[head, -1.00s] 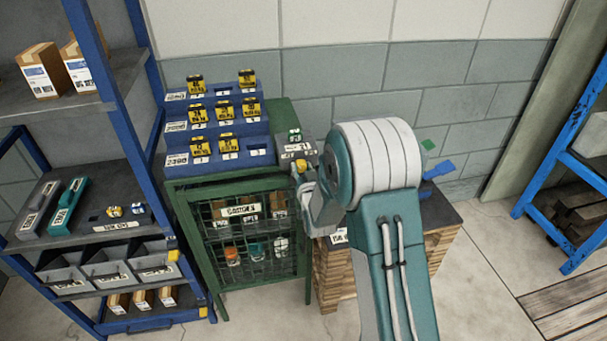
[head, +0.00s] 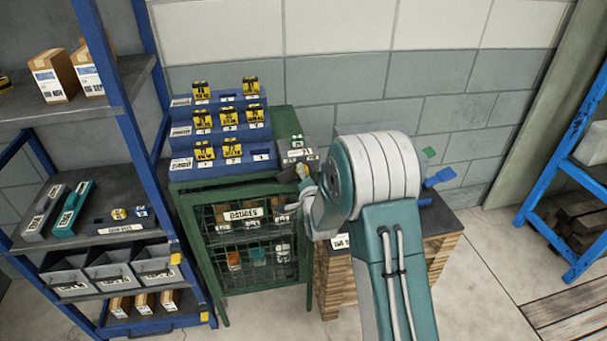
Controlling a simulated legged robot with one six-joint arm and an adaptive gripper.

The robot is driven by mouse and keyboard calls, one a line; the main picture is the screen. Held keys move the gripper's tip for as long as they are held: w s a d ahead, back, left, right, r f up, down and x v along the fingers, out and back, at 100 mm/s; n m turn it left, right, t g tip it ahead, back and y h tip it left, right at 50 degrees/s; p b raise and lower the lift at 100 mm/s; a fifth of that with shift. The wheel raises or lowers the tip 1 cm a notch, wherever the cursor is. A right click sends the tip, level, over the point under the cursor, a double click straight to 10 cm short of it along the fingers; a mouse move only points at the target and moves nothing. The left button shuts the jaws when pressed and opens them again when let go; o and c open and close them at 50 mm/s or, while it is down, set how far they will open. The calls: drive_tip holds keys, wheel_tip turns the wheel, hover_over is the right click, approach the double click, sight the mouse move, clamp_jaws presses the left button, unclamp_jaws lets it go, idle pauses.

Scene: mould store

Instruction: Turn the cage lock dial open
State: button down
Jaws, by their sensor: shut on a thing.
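The green cage (head: 222,283) with mesh front and a "GAUGES" label stands in the middle, below the blue stepped rack. The yellow lock dial (head: 302,171) is at the cage's upper right, below a small grey block with a label. My gripper (head: 301,179) is at the dial and shut on it. The dial is small and looks tilted. My forearm and wrist hide part of the gripper and the area right of the dial. Several small items show behind the mesh.
A blue stepped rack (head: 218,142) with yellow-black tags stands on the cage. A blue shelf unit (head: 118,85) with boxes and bins is at left. A wooden stand (head: 332,290) is close at right, partly behind my arm.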

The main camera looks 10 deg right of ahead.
drive_tip(key=m, duration=0.5)
drive_tip(key=shift+d+f, duration=0.1)
drive_tip(key=shift+f, duration=0.05)
drive_tip(key=shift+f+m, duration=0.1)
drive_tip(key=shift+m, duration=0.2)
idle(0.3)
drive_tip(key=shift+c, duration=1.5)
unclamp_jaws()
drive_tip(key=s, duration=1.1)
drive_tip(key=shift+s, duration=0.4)
